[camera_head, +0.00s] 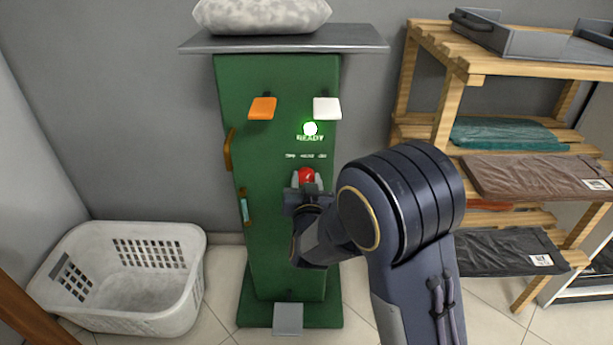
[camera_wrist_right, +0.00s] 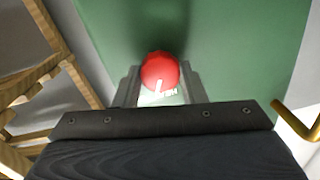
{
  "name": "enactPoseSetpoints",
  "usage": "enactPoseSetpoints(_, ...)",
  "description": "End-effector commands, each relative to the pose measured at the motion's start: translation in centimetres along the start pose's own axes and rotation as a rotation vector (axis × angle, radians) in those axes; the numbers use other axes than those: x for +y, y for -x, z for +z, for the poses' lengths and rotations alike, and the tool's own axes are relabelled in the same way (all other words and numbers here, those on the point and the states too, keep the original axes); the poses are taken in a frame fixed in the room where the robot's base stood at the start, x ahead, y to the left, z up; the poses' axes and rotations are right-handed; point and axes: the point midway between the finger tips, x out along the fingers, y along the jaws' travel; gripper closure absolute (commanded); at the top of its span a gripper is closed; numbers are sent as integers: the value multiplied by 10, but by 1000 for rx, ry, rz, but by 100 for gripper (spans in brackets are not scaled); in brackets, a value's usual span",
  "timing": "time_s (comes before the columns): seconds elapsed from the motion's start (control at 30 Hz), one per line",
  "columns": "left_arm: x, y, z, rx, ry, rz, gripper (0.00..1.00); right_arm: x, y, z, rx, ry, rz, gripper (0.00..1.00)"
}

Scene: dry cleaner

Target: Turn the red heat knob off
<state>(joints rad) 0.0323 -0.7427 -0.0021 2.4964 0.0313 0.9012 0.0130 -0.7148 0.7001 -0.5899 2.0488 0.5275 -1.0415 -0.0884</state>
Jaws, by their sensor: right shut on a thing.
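The red heat knob (camera_head: 306,175) is on the front of the green machine (camera_head: 285,235), below a row of small white labels. My right gripper (camera_head: 306,184) is at the knob, with a finger on each side of it, shut on it. In the right wrist view the red knob (camera_wrist_right: 160,71) sits between the two grey fingers of my gripper (camera_wrist_right: 160,86). A white pointer mark shows on the knob's face, with small white lettering partly visible below it. My left gripper is not in view.
Above the knob are a lit green READY lamp (camera_head: 310,129), an orange paddle (camera_head: 262,108) and a white paddle (camera_head: 327,108). A grey pedal (camera_head: 288,319) is at the machine's base. A white basket (camera_head: 125,275) stands left; a wooden shelf (camera_head: 445,110) with folded clothes stands right.

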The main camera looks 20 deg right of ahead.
Motion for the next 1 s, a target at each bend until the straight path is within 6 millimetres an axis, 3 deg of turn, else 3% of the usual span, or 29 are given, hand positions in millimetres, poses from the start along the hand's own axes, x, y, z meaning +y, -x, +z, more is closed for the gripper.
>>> enactPoseSetpoints(1.0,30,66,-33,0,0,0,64,-2,1,-2,-54,960,23,85)
